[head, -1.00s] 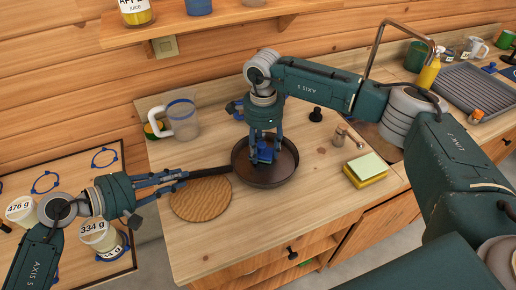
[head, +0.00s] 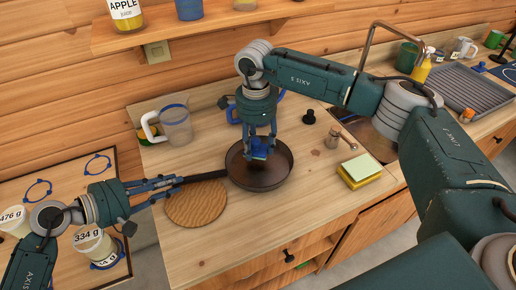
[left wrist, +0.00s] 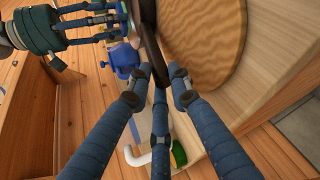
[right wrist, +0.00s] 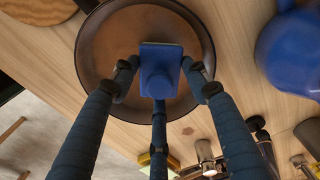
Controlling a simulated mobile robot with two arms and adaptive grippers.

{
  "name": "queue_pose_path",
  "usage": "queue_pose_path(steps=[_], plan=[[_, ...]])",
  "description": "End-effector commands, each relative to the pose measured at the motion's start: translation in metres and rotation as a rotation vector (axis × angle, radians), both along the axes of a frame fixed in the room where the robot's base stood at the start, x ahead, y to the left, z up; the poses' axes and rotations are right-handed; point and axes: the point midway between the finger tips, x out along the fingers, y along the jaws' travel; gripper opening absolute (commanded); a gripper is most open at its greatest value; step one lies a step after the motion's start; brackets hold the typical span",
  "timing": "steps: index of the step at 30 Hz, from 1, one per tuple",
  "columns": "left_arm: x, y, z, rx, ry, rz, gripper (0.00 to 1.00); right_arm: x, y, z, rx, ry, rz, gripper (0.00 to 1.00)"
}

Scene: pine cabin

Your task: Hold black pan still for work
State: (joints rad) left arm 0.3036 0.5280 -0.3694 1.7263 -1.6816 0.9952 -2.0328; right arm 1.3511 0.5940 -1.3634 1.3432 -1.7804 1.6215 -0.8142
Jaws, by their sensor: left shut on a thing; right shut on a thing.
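The dark pan (head: 276,176) sits on the wooden worktop, its handle (head: 207,175) pointing left. My left gripper (head: 174,182) is shut on the handle; in the left wrist view the dark handle (left wrist: 177,74) runs between its fingers. My right gripper (head: 260,143) points down over the pan, shut on a small blue tool (head: 258,154). In the right wrist view the blue tool (right wrist: 160,65) is over the pan's inner surface (right wrist: 112,45). I cannot tell whether the tool touches the pan.
A round wooden board (head: 196,205) lies beside the handle. The front worktop is clear.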

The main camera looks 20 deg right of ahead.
Motion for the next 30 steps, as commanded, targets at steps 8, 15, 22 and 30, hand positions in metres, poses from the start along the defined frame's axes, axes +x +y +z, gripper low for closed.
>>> queue_pose_path(steps=[8, 15, 22, 30], plan=[[0.001, 0.001, -0.001, 0.004, 0.000, 0.002, 0.41, 0.000, 0.000, 0.000, 0.000, 0.000, 0.000, 0.25], [0.000, 0.001, -0.001, 0.002, 0.000, 0.001, 0.41, 0.000, 0.000, 0.000, 0.000, 0.000, 0.000, 0.25], [-0.008, 0.023, 0.009, 0.005, -0.001, 0.004, 0.41, 0.000, 0.000, 0.000, 0.000, 0.000, 0.000, 0.25], [-0.029, 0.072, 0.031, 0.008, 0.001, 0.004, 0.41, 0.000, 0.000, 0.000, 0.000, 0.000, 0.000, 0.25]])
